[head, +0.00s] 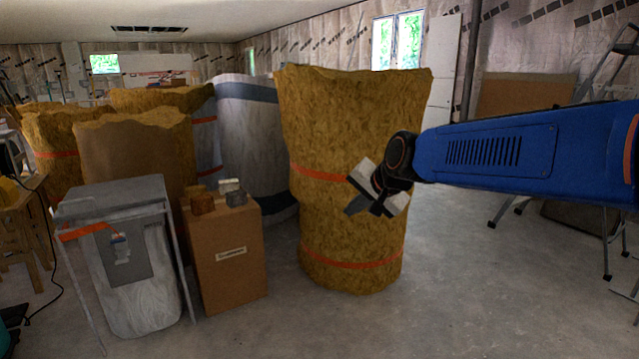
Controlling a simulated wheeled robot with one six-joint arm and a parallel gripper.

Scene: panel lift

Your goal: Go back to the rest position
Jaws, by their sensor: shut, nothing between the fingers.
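My gripper (366,204) is at the end of my blue arm, which reaches in from the right edge of the head view. It hangs in the air, pointing left and down, in front of the tall yellow insulation roll (352,120). Its fingers are shut and nothing is held between them. The gripper covers part of the roll's middle and its upper orange band. I cannot tell how far the gripper is from the roll.
A grey bin (145,290) in a metal frame and a cardboard box (228,270) with small blocks on top stand at left. More rolls (135,160) stand behind. A ladder (605,70) leans at right. The concrete floor (480,300) is clear at front right.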

